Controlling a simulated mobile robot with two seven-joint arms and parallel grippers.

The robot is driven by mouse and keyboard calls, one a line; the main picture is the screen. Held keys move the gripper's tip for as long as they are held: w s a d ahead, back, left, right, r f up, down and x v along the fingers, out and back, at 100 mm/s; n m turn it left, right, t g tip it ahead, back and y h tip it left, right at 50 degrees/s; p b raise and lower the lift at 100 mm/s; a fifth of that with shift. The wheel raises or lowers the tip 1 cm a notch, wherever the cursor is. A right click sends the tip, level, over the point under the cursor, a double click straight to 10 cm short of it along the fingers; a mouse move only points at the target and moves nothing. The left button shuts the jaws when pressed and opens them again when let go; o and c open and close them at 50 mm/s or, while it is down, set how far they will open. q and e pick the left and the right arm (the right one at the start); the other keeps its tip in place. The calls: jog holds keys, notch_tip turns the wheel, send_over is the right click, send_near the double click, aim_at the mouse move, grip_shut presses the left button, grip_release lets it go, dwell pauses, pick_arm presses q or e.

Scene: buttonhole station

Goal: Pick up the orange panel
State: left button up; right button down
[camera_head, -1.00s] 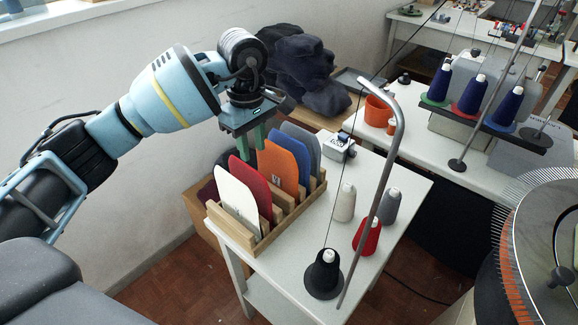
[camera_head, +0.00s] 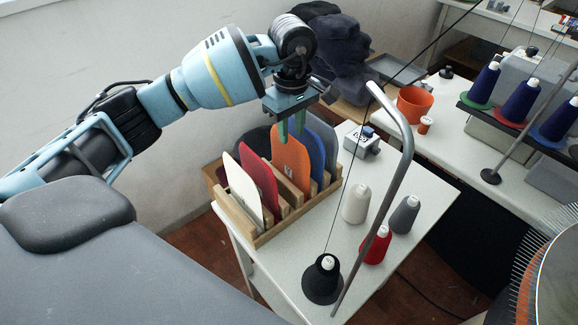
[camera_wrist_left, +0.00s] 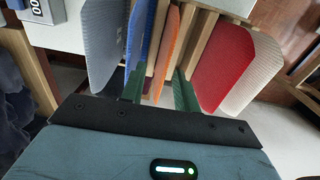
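The orange panel (camera_head: 291,158) stands upright in a slot of the wooden rack (camera_head: 285,227), between the red panel (camera_head: 257,178) and the blue panel (camera_head: 316,155). My left gripper (camera_head: 292,128) is at its top edge, pointing down, with one green finger in front of the panel. In the left wrist view the two fingers (camera_wrist_left: 159,90) are apart, and the orange panel (camera_wrist_left: 168,48) shows between them. The blue panel (camera_wrist_left: 143,32) is close to the left-hand finger there. I cannot tell whether either finger touches a panel. My right gripper is not in view.
A white panel (camera_head: 243,189) and a grey panel (camera_head: 325,138) stand at the rack's ends. Thread cones, including a red one (camera_head: 375,246) and a black one (camera_head: 322,279), and a bent metal post (camera_head: 405,160) stand to the right on the white table (camera_head: 425,190).

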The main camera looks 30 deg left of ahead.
aim_at(289, 146)
pick_arm(q)
jog(key=shift+s+a+f+p, duration=0.1)
jog(key=shift+s+f+p, duration=0.1)
jog(key=shift+f, duration=1.1)
jog(key=shift+s+f+p, duration=0.1)
jog(key=shift+f+p, duration=0.05)
jog(key=shift+f, duration=1.1)
grip_shut()
